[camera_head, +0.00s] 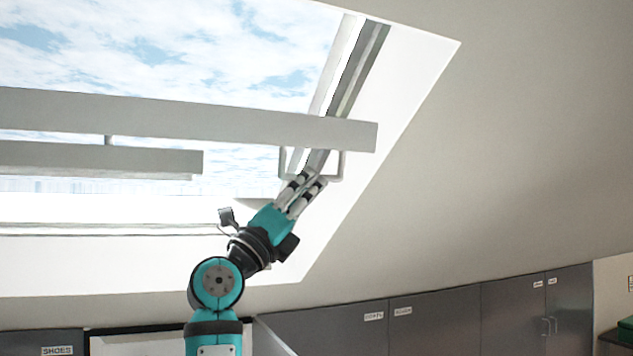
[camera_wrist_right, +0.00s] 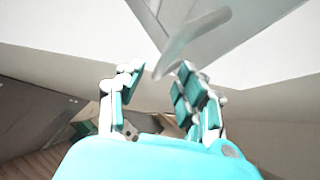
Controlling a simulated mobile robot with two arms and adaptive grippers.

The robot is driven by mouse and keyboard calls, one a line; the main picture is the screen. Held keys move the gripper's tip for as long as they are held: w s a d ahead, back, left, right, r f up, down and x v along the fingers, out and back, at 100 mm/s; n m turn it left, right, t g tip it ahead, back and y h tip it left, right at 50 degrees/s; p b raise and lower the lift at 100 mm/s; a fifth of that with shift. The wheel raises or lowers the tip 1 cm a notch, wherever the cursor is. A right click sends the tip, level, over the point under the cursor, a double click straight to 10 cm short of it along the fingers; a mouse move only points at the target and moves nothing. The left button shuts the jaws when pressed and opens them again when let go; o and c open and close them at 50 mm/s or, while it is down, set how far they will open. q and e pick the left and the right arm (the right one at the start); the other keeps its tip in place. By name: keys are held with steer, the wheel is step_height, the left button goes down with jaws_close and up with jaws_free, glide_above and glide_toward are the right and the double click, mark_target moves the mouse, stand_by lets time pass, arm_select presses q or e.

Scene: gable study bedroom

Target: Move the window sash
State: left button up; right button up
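The window sash (camera_head: 200,116) shows in the head view as a pale rail across the roof window opening, standing off from the frame. A thin U-shaped handle (camera_head: 341,164) hangs below its right part. My right gripper (camera_head: 314,178) is at the handle's lower bar, its fingers pointing up and right. In the right wrist view a pale bar (camera_wrist_right: 188,40), apparently the handle, reaches down between the fingertips of my right gripper (camera_wrist_right: 158,82). The fingers are apart, with a visible gap around the bar. Contact is not clear. My left gripper is not in view.
A second, shorter pale rail (camera_head: 100,158) lies below the sash rail at the left. The white window reveal (camera_head: 400,75) and sloping ceiling (camera_head: 480,170) border the opening. Dark labelled cupboards (camera_head: 435,320) line the wall below.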

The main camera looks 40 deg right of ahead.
steer(key=v, duration=0.3)
steer(key=shift+s+a+f, duration=0.1)
steer(key=shift+a, duration=0.2)
steer(key=shift+d, duration=0.1)
